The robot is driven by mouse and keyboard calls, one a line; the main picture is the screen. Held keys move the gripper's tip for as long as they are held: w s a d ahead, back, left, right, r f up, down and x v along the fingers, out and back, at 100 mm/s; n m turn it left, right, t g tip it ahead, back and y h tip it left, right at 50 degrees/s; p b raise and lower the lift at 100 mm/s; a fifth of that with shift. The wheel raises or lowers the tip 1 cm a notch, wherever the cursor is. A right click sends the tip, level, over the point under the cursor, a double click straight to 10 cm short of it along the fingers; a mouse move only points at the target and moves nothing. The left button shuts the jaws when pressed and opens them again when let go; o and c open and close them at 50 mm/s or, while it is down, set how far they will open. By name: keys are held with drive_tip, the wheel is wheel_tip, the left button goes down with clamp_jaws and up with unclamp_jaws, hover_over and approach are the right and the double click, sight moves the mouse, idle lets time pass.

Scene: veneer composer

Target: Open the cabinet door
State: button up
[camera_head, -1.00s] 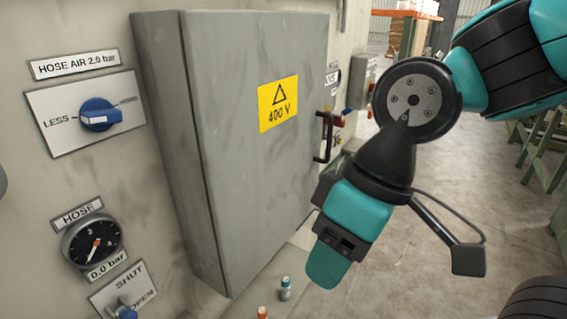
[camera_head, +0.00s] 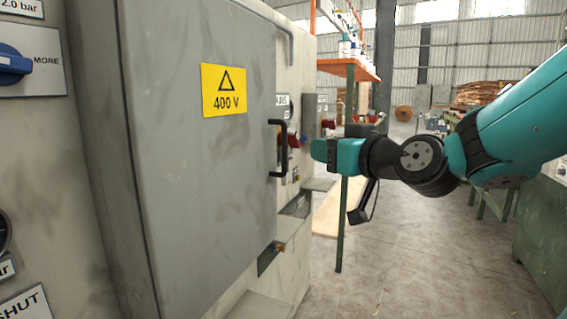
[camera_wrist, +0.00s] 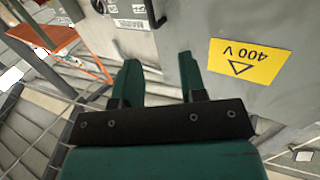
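The grey cabinet door (camera_head: 200,170) carries a yellow 400 V sign (camera_head: 223,90) and looks shut. Its black bar handle (camera_head: 283,148) stands upright near the door's right edge. My gripper (camera_head: 318,150) is to the right of the handle at about its height, pointing left, with a gap visible between them. In the wrist view my gripper (camera_wrist: 158,62) has its two teal fingers spread apart with nothing between them. The sign also shows there, upside down (camera_wrist: 246,60), right of the fingers.
A blue knob (camera_head: 12,64) is on the panel left of the cabinet. Red switches (camera_head: 293,141) sit on the wall beyond the handle. An orange-topped rack (camera_head: 347,69) stands behind. The concrete floor (camera_head: 400,260) at the lower right is open.

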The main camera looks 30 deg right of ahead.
drive_tip(key=d, duration=0.1)
drive_tip(key=p, duration=0.8)
approach(286, 134)
drive_tip(key=shift+h, duration=0.3)
drive_tip(key=w+p, duration=0.6)
drive_tip(key=w+a+p, duration=0.1)
drive_tip(key=w+p, duration=0.2)
drive_tip(key=shift+w+f+p, duration=0.2)
drive_tip(key=shift+w+p, duration=0.35)
drive_tip(key=shift+w, duration=0.3)
clamp_jaws()
